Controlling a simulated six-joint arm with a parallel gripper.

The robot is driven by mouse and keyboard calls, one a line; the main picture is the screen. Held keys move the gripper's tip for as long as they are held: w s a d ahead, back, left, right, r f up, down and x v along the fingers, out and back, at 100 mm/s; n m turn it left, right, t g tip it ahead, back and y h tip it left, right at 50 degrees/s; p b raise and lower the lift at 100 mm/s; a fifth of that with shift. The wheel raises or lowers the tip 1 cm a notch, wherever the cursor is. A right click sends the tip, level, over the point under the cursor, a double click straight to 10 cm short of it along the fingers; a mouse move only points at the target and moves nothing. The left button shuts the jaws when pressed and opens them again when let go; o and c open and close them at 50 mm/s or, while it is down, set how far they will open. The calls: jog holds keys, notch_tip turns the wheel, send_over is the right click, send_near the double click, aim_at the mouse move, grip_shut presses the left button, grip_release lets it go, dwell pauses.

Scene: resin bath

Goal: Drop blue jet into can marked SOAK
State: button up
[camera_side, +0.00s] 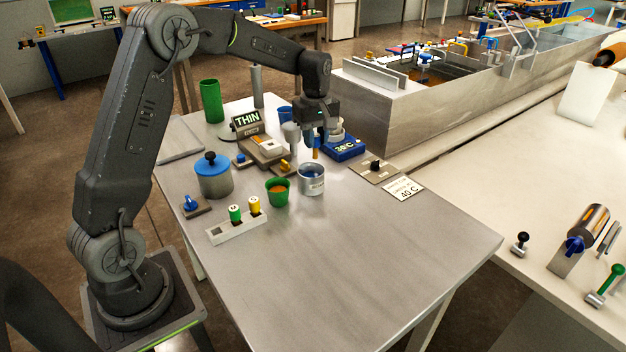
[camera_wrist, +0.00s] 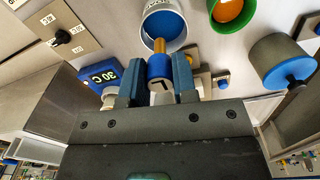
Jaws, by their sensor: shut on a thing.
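My gripper (camera_side: 315,143) is shut on the blue jet (camera_wrist: 159,68), which sits between the two fingers (camera_wrist: 158,80) in the wrist view. The jet bears a dark letter, and its brass tip (camera_wrist: 160,46) points away from my gripper. In the side view the brass tip (camera_side: 316,154) hangs just above the far rim of a metal can (camera_side: 312,186). The can also shows in the wrist view (camera_wrist: 146,27), with a blue inside. I cannot tell whether the tip is fully over the opening.
A green cup (camera_side: 278,197) with orange contents stands beside the can. A blue-lidded pot (camera_side: 213,182) and a rack (camera_side: 236,228) with green- and yellow-topped jets are to the left. A blue 30 C box (camera_side: 345,151) stands behind right. The table's front is clear.

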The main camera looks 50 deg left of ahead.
aim_at(316, 158)
jog(key=shift+f, duration=2.9)
jog(key=o, duration=1)
jog(key=shift+r, duration=0.1)
notch_tip(316, 158, up, 14)
jog(key=shift+f, duration=0.15)
jog(key=shift+d, duration=0.1)
jog(key=s+d+r+m+t, duration=0.25)
jog(key=s+d+m, duration=0.35)
jog(key=s, duration=0.3)
jog(key=s+d+r+m+t, duration=0.1)
jog(key=s+d+r+m, duration=0.2)
jog(key=s+d+m, duration=0.35)
jog(key=s+d+f+m+t, duration=0.1)
jog(key=s+f+m, duration=0.1)
jog(key=s, duration=0.3)
jog(key=s+d+f+m+t, duration=0.1)
jog(key=s+d+f, duration=0.1)
jog(key=s, duration=0.4)
jog(key=shift+m, duration=0.35)
